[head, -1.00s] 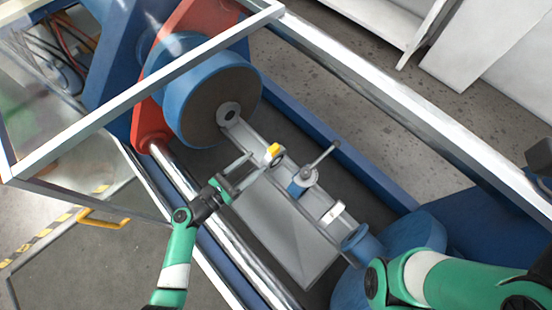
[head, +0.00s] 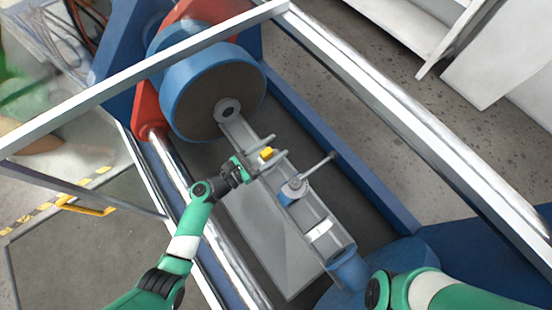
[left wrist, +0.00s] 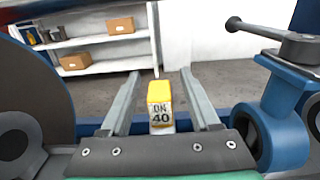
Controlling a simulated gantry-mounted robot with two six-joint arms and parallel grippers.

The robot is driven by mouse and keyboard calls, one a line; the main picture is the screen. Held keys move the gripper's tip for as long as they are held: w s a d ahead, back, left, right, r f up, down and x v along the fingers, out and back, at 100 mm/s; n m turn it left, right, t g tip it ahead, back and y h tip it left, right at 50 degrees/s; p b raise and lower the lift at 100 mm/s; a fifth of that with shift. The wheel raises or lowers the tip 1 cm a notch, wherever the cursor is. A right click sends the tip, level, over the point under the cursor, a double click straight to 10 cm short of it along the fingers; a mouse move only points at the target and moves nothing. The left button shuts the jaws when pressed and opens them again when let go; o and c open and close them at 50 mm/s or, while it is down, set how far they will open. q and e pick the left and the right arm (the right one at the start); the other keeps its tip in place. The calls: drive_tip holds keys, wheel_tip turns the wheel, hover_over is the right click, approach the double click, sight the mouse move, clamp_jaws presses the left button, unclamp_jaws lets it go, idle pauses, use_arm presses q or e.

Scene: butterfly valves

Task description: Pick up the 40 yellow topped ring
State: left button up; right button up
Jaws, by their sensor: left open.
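The yellow-topped ring (head: 267,153) stands in the grey channel between the blue discs. My left gripper (head: 269,147) is open, with one finger on each side of the ring. In the left wrist view the fingers (left wrist: 163,90) flank the ring with gaps on both sides. The ring's lower part is hidden behind the gripper body. My right arm shows at the lower right in the head view, but its gripper is out of frame.
A blue valve with a grey lever handle (head: 294,190) stands close to the right of the ring. A white-topped piece (head: 319,231) sits farther along the channel. A large blue disc (head: 212,92) is at the far end. White frame bars cross above.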

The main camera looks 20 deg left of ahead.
use_arm(q)
drive_tip(key=shift+x, duration=0.85)
drive_tip(key=shift+s+a, duration=0.15)
drive_tip(key=shift+s, duration=0.15)
drive_tip(key=shift+s+a, duration=0.15)
drive_tip(key=shift+s, duration=0.05)
drive_tip(key=shift+c, duration=1)
drive_tip(key=shift+w, duration=0.1)
clamp_jaws()
